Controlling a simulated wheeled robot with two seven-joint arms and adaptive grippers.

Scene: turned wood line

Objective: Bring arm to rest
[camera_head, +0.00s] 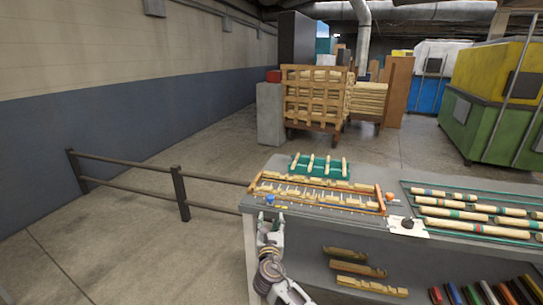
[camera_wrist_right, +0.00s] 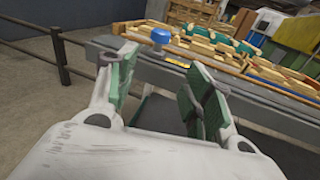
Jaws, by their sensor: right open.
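My right gripper (camera_head: 270,222) is at the front left corner of the grey workbench (camera_head: 260,191) in the head view. In the right wrist view the right gripper (camera_wrist_right: 160,85) has its two green-padded fingers spread apart with nothing between them. Beyond the fingertips are the bench edge and a blue knob (camera_wrist_right: 160,36), which also shows in the head view (camera_head: 270,199). The left gripper is not in view.
On the bench are an orange-edged tray (camera_head: 385,203) of turned wood pieces, a green rack (camera_head: 319,166) and striped rods (camera_head: 470,212). A lower shelf holds wood pieces (camera_head: 358,269). A railing (camera_head: 180,193) stands left; the floor beyond it is open.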

